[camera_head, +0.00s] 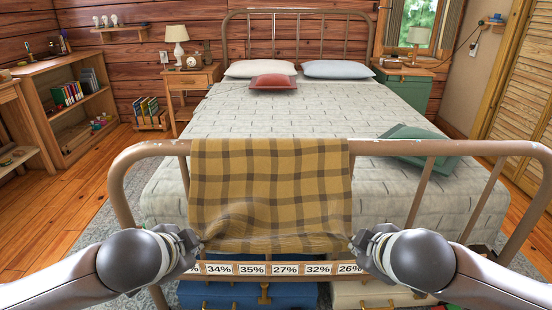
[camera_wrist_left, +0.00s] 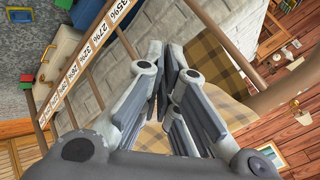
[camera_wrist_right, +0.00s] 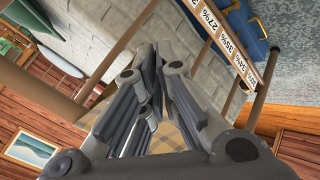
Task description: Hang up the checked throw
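The yellow-brown checked throw (camera_head: 270,180) hangs over the top rail of the metal bed's footboard (camera_head: 440,148). Its front part drops below the rail, and its lower edge is bunched and pulled toward me. My left gripper (camera_head: 197,243) is at the throw's lower left corner, with its fingers close together on the cloth. My right gripper (camera_head: 354,243) is likewise closed at the lower right corner. Throw cloth shows around the fingers in the left wrist view (camera_wrist_left: 215,65) and between them in the right wrist view (camera_wrist_right: 165,138). The throw's far side is hidden.
A lower rail with a strip of percentage labels (camera_head: 270,268) runs just below the throw. A blue case (camera_head: 240,295) and a pale case (camera_head: 375,295) stand under it. A green folded item (camera_head: 415,142) lies on the bed at right. A bookshelf (camera_head: 75,105) stands at left.

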